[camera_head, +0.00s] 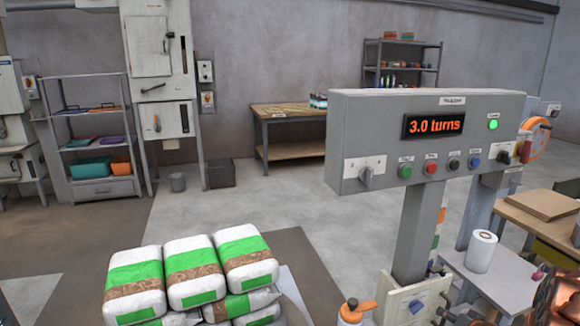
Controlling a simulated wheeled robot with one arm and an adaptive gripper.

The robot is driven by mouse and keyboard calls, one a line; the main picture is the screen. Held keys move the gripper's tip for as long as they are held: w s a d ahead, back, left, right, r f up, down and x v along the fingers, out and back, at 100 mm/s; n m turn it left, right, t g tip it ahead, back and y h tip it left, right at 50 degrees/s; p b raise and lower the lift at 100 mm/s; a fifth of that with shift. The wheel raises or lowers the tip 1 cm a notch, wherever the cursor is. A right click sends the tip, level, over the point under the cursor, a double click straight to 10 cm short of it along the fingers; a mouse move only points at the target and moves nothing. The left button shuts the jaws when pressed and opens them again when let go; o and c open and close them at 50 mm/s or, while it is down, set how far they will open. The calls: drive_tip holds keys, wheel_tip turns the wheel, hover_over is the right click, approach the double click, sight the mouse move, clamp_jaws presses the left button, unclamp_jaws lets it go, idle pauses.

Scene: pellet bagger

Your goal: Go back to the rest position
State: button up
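My gripper does not show in the head view, so its pose and what it may hold cannot be seen. A grey control panel (350,135) stands at the right on a grey post (417,235). Its display (433,125) reads "3.0 turns" in orange. A green lamp (493,124) at its right is lit. A selector knob (367,177) and a row of coloured buttons, among them a red button (430,168), run along its lower face.
Stacked white and green bags (192,272) stand at the bottom left of centre. A white roll (481,251) stands on a small table (505,282) at right. A workbench (290,113) and shelves (97,140) line the back. The floor between is open.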

drive_tip(key=s+a+r+n+g+h, duration=0.2)
drive_tip(key=s+a+r+g+h, duration=0.2)
drive_tip(key=s+a+r+g, duration=0.6)
drive_tip(key=s+a+r+n+g+y, duration=0.1)
drive_tip(key=s+a+r+g, duration=0.15)
drive_tip(key=s+a, duration=0.7)
drive_tip(key=s+a+r+n+g+y, duration=0.15)
drive_tip(key=s+a+r, duration=0.25)
drive_tip(key=s+a, duration=0.55)
drive_tip(key=s+a+r+n+g+y, duration=0.15)
drive_tip(key=s+a+r, duration=0.3)
drive_tip(key=s, duration=0.85)
wheel_tip(320, 180, up, 14)
drive_tip(key=t+p, duration=0.1)
drive_tip(key=p, duration=1.2)
drive_tip(key=shift+w+a+p, duration=0.4)
drive_tip(key=shift+w, duration=0.05)
drive_tip(key=shift+t, duration=0.25)
drive_tip(key=shift+c, duration=0.3)
